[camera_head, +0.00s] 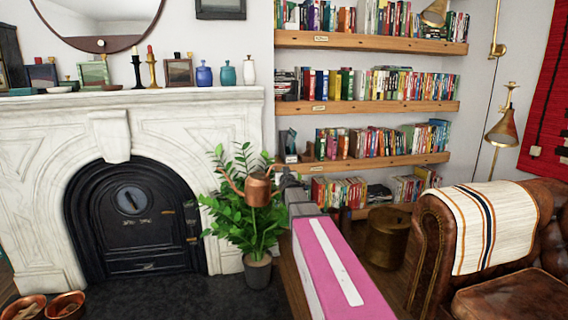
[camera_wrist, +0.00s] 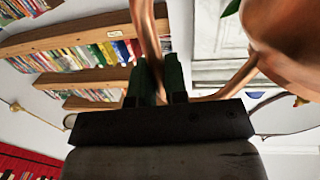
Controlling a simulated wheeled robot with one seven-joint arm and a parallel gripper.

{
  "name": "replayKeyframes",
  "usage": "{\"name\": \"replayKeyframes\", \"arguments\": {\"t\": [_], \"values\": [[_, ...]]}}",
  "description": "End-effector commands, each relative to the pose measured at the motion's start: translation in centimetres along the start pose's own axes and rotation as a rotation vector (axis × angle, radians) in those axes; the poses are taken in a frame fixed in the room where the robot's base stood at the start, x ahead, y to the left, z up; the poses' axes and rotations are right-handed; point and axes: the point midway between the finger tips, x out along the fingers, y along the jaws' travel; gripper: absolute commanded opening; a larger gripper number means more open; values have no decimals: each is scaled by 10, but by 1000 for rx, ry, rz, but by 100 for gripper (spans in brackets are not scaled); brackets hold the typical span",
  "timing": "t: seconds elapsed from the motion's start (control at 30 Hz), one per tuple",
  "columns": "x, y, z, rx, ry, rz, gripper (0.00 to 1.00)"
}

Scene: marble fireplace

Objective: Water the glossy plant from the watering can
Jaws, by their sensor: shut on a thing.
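The copper watering can (camera_head: 258,190) hangs in the air in front of the upper leaves of the glossy plant (camera_head: 238,218). Its spout points up and to the left. My gripper (camera_head: 287,178) is at the can's right side, at the end of my pink and grey arm. In the wrist view my gripper (camera_wrist: 154,82) is shut on the can's copper handle (camera_wrist: 148,35), with the can's body (camera_wrist: 285,35) at upper right. The plant stands in a grey pot (camera_head: 257,271) on the floor by the fireplace. No water shows.
A white marble fireplace (camera_head: 225,120) with a black insert stands at left. Copper bowls (camera_head: 66,305) sit on the dark hearth at lower left. Bookshelves (camera_head: 370,106) line the wall behind. A brass drum (camera_head: 388,238) and a leather armchair (camera_head: 435,225) stand at right.

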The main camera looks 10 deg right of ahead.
Motion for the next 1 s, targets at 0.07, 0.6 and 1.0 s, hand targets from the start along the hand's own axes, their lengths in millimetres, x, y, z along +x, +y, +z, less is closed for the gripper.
{"name": "replayKeyframes", "arguments": {"t": [0.07,0.6,1.0], "values": [[13,2,23,2,-2,16,0],[56,19,184,-23,-14,131,0],[65,41,306,-38,-22,235,0]]}}
